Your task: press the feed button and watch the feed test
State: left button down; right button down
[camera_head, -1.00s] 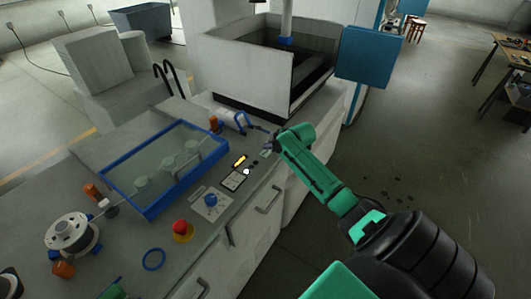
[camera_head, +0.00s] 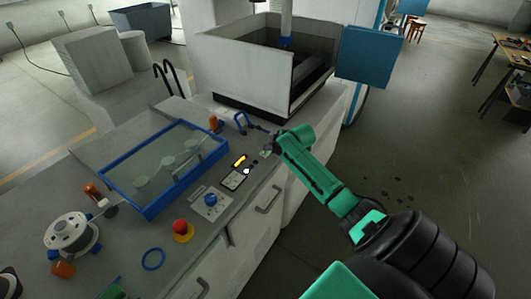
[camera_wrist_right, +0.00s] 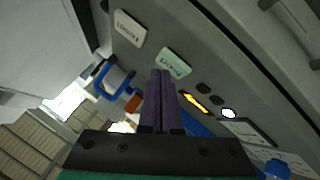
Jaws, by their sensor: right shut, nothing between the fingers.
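The control panel holds an amber-lit display (camera_head: 240,160), which also shows in the right wrist view (camera_wrist_right: 195,102). Close to it is a small white-lit round button (camera_head: 246,171), seen too in the right wrist view (camera_wrist_right: 229,113), with dark buttons (camera_wrist_right: 209,94) beside it. I cannot read which is the feed button. My right gripper (camera_head: 268,149) is just right of the display, low over the bench edge. In the right wrist view its fingers (camera_wrist_right: 161,75) are together and empty, in front of a pale green label (camera_wrist_right: 172,62); contact cannot be told. My left gripper is not in view.
A blue-framed clear cover (camera_head: 165,165) lies left of the panel. A blue knob (camera_head: 211,199), a red stop button (camera_head: 181,227) and a white spool (camera_head: 68,232) are nearer. A blue loop (camera_head: 240,121) and the machine tank (camera_head: 245,65) stand behind. Floor at right is open.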

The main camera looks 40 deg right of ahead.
aim_at(268, 153)
jog(key=shift+f, duration=0.4)
dwell(0.5)
jog(key=shift+r+p, duration=0.65)
jog(key=shift+r, duration=0.2)
notch_tip(268, 153, up, 5)
jog(key=p, duration=0.5)
jog(key=shift+r, duration=0.1)
dwell(0.6)
